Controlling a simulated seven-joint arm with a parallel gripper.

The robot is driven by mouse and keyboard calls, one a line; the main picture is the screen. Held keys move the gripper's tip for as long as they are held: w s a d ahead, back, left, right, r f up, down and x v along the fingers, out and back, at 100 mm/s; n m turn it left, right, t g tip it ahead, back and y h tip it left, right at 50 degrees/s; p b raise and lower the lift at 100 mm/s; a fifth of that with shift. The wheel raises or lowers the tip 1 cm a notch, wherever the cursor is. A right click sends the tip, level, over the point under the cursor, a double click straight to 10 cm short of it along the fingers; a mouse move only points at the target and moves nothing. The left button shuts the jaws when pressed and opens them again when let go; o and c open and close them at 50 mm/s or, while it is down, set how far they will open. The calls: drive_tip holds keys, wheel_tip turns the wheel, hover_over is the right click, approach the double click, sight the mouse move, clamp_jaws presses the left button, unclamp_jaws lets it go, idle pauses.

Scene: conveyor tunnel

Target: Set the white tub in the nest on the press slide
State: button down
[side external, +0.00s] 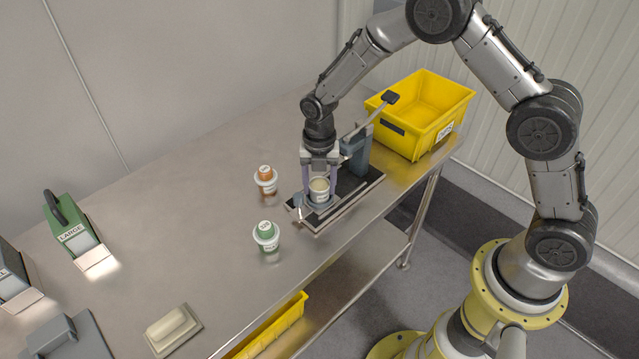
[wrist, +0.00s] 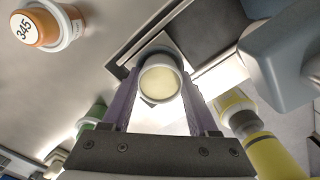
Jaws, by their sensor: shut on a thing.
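The white tub (side external: 319,188) with a cream-coloured top is upright between the fingers of my gripper (side external: 319,186). The gripper is shut on it, with one purple finger on each side. In the wrist view the round tub (wrist: 160,80) sits between the two fingers (wrist: 160,98). The tub is over the round grey nest on the press slide (side external: 316,207), at the front left of the dark press base (side external: 352,187). The fingers and tub hide most of the nest, and I cannot tell whether the tub's bottom is seated in it.
The press column (side external: 357,150) with its lever (side external: 390,97) stands just behind the gripper. An orange-topped tub (side external: 265,180) and a green-topped tub (side external: 266,236) stand to the left. A yellow bin (side external: 422,112) is at the back right.

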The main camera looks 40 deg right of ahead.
drive_tip(key=shift+f, duration=0.15)
drive_tip(key=shift+c, duration=0.8)
unclamp_jaws()
